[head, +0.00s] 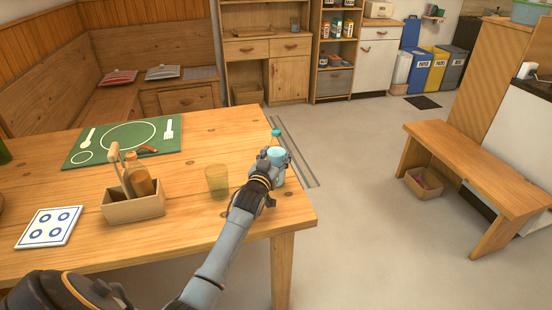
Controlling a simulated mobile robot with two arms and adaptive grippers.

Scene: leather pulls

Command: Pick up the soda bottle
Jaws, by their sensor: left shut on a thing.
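The neck and cap show above the fingers. The hand hides much of the lower body, and I cannot tell whether the base touches the table. My right gripper is not in view.
On the wooden table (195,239), an amber glass (217,181) stands left of my gripper. A wooden caddy (134,208) holding a brown bottle (139,178), a green placemat (100,151) and a white tile (49,227) lie farther left. The floor right of the table is clear up to a bench (480,165).

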